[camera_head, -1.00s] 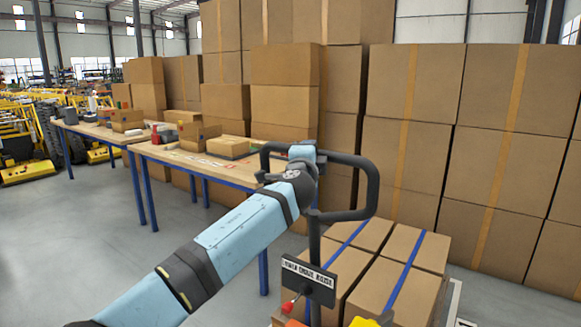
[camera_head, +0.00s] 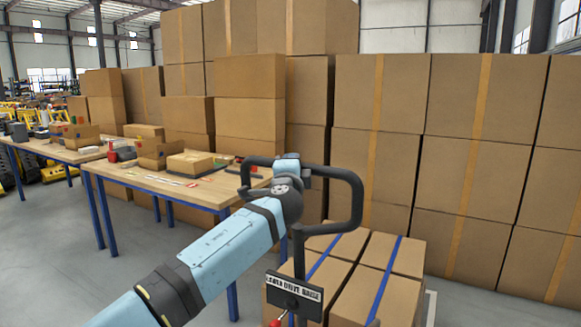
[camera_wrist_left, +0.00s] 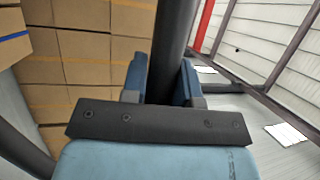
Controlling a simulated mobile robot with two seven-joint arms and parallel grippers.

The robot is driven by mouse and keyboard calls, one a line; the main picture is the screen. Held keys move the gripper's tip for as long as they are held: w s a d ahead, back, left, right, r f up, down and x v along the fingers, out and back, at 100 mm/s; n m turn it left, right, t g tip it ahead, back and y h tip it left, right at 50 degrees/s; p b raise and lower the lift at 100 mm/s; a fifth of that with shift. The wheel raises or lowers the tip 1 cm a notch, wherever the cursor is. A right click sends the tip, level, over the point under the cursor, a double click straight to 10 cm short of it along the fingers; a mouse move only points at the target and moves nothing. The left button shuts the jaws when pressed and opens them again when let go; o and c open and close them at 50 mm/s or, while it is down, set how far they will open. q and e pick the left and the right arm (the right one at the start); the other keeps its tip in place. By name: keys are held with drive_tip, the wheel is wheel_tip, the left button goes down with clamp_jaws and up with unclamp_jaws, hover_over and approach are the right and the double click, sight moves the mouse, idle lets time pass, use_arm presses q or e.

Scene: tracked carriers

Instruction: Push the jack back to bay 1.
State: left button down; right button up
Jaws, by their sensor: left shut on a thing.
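The jack shows as a black loop handle (camera_head: 357,197) on an upright post, with a "LOWER DRIVE RAISE" plate (camera_head: 294,292) below the loop. Strapped cartons (camera_head: 392,252) sit low behind the post, seemingly on the jack; its forks are hidden. My left gripper (camera_head: 287,172) is at the left part of the loop. In the left wrist view, its blue fingers (camera_wrist_left: 162,82) are shut on a dark handle bar (camera_wrist_left: 175,35) running between them. My right gripper is not in view. No bay 1 marking is readable.
Tall stacks of cartons (camera_head: 470,165) stand close behind and right of the jack. A wooden workbench (camera_head: 150,182) with blue legs and small boxes stands left of it, with another bench (camera_head: 45,150) beyond. Bare grey floor (camera_head: 60,260) lies at the lower left.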

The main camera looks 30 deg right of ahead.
use_arm(q)
drive_tip(key=shift+f, duration=0.1)
drive_tip(key=c, duration=0.9)
unclamp_jaws()
drive_tip(key=shift+s+a, duration=0.2)
drive_tip(key=shift+s, duration=0.2)
drive_tip(key=p+v, duration=0.2)
drive_tip(key=v, duration=1.1)
drive_tip(key=shift+w+f, duration=0.1)
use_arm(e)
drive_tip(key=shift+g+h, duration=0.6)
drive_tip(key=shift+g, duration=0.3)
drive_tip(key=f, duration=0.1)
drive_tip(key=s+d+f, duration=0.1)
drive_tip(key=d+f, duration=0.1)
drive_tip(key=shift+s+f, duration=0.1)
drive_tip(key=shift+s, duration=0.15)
